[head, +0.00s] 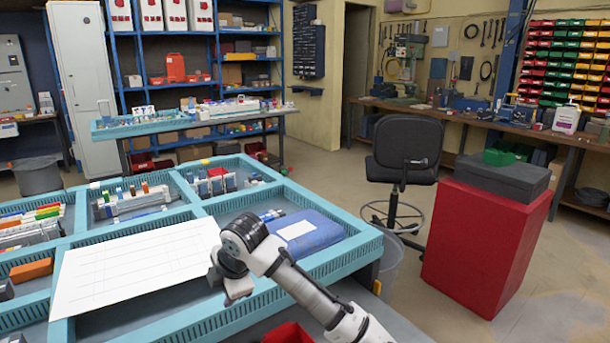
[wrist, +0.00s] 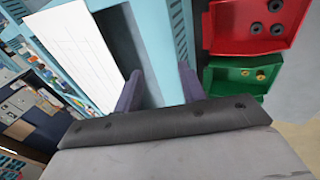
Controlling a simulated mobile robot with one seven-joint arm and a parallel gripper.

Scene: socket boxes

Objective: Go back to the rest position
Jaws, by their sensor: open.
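My gripper is at the end of my white and grey arm, above the front edge of the light-blue compartment tray (head: 200,326) in the head view. In the wrist view the two dark fingers of my gripper (wrist: 160,90) stand apart with nothing between them. A red box (wrist: 250,28) with dark round parts inside and a green box (wrist: 240,76) with brass-coloured round parts lie to the right of the fingers. In the head view only a red corner (head: 288,333) shows at the bottom edge, partly hidden by my arm.
A white sheet (head: 135,265) lies across the tray beside my gripper. A blue case (head: 305,240) lies in the compartment behind. A black chair (head: 405,150) and a red cabinet (head: 485,240) stand at the right, with open floor around them.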

